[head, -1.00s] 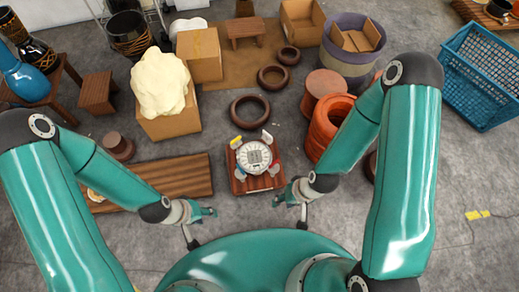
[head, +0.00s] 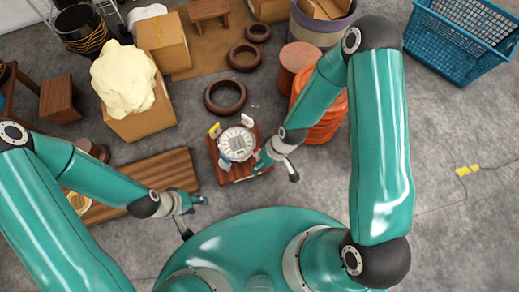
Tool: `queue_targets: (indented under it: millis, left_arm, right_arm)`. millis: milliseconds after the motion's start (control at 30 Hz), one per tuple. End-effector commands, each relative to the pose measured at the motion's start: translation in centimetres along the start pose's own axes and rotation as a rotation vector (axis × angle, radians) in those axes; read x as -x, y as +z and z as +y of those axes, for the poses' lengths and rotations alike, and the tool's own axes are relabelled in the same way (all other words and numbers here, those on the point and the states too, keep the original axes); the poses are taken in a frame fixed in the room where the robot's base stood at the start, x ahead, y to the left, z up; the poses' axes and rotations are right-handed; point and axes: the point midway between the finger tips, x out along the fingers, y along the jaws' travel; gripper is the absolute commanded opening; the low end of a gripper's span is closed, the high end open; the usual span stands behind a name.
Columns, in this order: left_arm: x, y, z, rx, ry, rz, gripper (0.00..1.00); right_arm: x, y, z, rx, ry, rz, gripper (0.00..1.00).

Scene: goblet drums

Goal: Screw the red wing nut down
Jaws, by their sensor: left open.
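A round drum head with a white, silvery rim (head: 237,144) sits on a small reddish-brown wooden board (head: 229,177). Small coloured wing nuts stand around its rim. A yellow one (head: 215,131) is at the upper left and a pale one (head: 247,121) at the upper right. A small red part (head: 256,154), seemingly the red wing nut, shows at the lower right, partly hidden by my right gripper. My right gripper (head: 262,160) is at this lower right edge; its fingers are too small and covered to judge. My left gripper (head: 201,201) is open and empty, left of and nearer than the board.
A striped wooden plank (head: 150,175) lies to the left. Dark rings (head: 225,96) lie behind the drum head, and orange rings (head: 322,118) are stacked to its right. A box (head: 140,122) bears a cream lump. A blue crate (head: 462,42) stands at far right.

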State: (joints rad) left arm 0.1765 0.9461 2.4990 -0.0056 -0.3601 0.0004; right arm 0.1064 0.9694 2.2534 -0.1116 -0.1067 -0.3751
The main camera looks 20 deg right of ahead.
Motion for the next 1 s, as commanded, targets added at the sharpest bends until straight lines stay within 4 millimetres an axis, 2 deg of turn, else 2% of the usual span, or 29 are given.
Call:
queue_targets:
  millis: [33, 100, 233, 400, 500, 633, 833, 1000]
  left_arm:
    - [-4.0, 0.0, -1.4, 0.000, 0.000, -0.001, 0.45]
    - [-6.8, 0.0, -2.5, 0.000, 0.000, -0.001, 0.45]
    - [-11.8, 0.0, -4.2, 0.000, 0.000, -0.001, 0.45]
    - [-17.0, -0.1, -6.1, 0.000, 0.000, -0.001, 0.45]
    - [-19.0, -0.1, -6.9, 0.000, 0.000, 0.000, 0.45]
    - [-20.4, -0.1, -7.4, 0.000, 0.000, 0.000, 0.45]
    - [-20.9, -0.1, -7.5, 0.000, 0.000, 0.000, 0.45]
    - [-21.5, -0.1, -7.8, 0.000, 0.000, 0.000, 0.45]
  right_arm:
    - [-4.0, -1.5, 2.1, 0.151, 0.006, -0.003, 0.39]
    - [-6.6, -3.5, 4.0, 0.386, 0.016, -0.026, 0.39]
    - [-10.3, -7.3, 7.9, 0.831, 0.047, -0.092, 0.39]
    - [-12.7, -11.4, 12.4, 1.311, 0.087, -0.218, 0.39]
    - [-13.0, -13.1, 14.4, 1.505, 0.100, -0.293, 0.39]
    - [-12.7, -14.4, 15.8, 1.658, 0.104, -0.364, 0.39]
    - [-13.1, -14.8, 16.6, 1.726, 0.101, -0.400, 0.39]
    - [-15.3, -14.3, 17.3, 1.725, 0.098, -0.400, 0.39]
